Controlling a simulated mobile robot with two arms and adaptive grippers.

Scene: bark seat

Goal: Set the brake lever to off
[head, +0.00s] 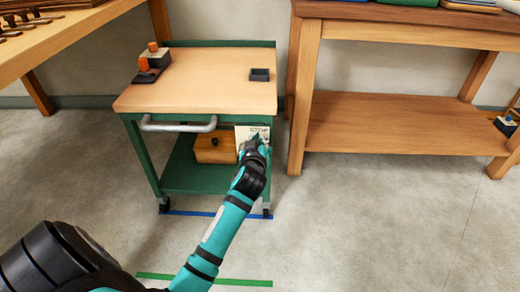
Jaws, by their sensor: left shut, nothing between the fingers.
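A green cart with a wooden top (195,85) stands ahead of me. A pale label plate (244,131) with small dark print is on its front right side. My left gripper (257,141) is shut and empty at this plate, covering part of it. I cannot make out the brake lever; it may be hidden behind the gripper. Whether the gripper touches the plate is too small to tell. My right gripper is not in view.
A grey handle (178,126) runs along the cart's front. A wooden box (214,150) sits on the lower shelf. An orange-and-black tool (151,62) and a small dark tray (260,74) are on top. A workbench (400,121) stands right; floor in front is open.

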